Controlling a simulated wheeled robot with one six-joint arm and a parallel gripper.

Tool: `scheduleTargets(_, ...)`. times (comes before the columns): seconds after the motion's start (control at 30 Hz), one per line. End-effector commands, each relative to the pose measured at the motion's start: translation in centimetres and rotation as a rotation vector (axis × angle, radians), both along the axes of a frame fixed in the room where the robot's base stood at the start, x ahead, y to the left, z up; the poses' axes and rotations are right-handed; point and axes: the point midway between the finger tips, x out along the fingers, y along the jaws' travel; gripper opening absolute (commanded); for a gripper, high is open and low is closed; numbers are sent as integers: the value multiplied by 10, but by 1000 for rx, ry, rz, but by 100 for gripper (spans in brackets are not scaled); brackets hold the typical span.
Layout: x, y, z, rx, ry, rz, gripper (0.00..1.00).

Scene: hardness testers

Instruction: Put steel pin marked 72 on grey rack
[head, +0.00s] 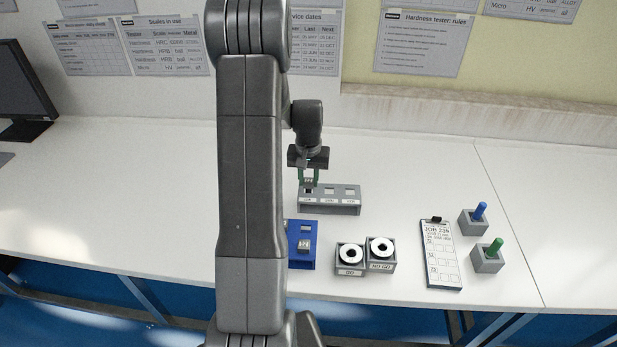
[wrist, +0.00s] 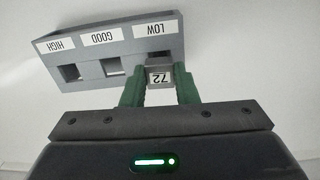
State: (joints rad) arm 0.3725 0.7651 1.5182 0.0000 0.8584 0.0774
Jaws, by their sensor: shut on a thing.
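The grey rack (head: 345,208) stands on the white bench in the head view. It has three square openings; in the wrist view the rack (wrist: 85,42) shows labels that read LOW, GOOD and HIGH upside down. My gripper (head: 308,182) is over the left end of the rack. In the wrist view my gripper (wrist: 160,80) has its green fingers shut on the steel pin marked 72 (wrist: 160,79). The pin is at the LOW opening; I cannot tell how deep it sits. The GOOD and HIGH openings look empty.
A blue rack (head: 302,262) with a metal piece is in front, partly behind my arm. GO (head: 349,270) and NO GO (head: 381,266) blocks with white rings stand beside it. A clipboard (head: 440,253) and blue- and green-handled tools (head: 480,211) (head: 495,247) are right.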

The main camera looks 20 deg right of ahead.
Motion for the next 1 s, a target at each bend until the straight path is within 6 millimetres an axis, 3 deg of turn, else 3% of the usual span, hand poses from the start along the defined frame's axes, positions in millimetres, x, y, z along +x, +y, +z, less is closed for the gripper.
scheduleTargets(0.53,0,0,-18,0,-1,0,0)
scheduleTargets(0.57,0,0,-17,0,-1,0,29)
scheduleTargets(0.7,0,0,-16,0,-1,0,52)
scheduleTargets(1.0,0,0,-15,0,0,0,52)
